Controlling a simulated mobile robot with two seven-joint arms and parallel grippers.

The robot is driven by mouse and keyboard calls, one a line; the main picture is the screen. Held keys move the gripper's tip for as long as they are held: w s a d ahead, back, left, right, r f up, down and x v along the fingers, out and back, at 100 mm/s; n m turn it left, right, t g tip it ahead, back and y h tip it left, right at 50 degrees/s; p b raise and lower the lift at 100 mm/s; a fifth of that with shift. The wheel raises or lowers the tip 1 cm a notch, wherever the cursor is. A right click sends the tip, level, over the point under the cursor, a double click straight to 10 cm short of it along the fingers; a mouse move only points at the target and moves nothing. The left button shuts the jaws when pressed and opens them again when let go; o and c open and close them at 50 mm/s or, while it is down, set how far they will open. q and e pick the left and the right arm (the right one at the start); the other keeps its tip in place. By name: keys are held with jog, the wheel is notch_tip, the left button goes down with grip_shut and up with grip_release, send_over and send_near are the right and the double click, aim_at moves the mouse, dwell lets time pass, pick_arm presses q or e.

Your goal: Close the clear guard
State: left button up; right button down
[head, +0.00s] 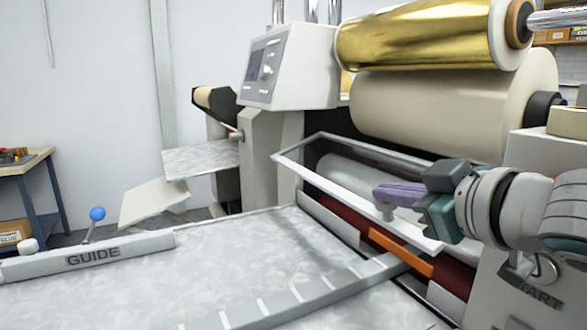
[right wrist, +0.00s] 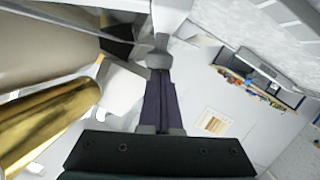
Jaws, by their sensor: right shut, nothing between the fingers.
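The clear guard (head: 326,190) is a see-through panel in a light grey frame at the front of the laminating machine. It sits tilted outward over the feed opening, with a gap below its front edge. My right gripper (head: 385,208) has purple fingers that are shut with nothing between them. Its tips are at the right part of the guard's frame; I cannot tell whether they touch it. In the right wrist view the shut fingers (right wrist: 158,66) end at a pale bar. My left gripper is out of view.
A gold roll (head: 425,35) and a cream roll (head: 440,100) hang above the guard. An orange strip (head: 400,252) lies below it. The flat feed table (head: 250,250) carries a bar marked GUIDE (head: 95,255) with a blue-knobbed lever (head: 96,215). A control panel (head: 264,62) stands behind.

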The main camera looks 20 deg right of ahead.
pick_arm(q)
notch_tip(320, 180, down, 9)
jog(key=b, duration=0.8)
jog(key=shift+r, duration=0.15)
pick_arm(e)
notch_tip(320, 180, down, 10)
jog(key=d+n+t+h, duration=0.1)
jog(key=d+n+h, duration=0.1)
jog(key=n, duration=0.3)
jog(key=shift+d+f, duration=0.15)
jog(key=shift+d, duration=0.25)
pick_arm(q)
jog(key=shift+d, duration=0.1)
pick_arm(e)
jog(key=shift+w, duration=0.1)
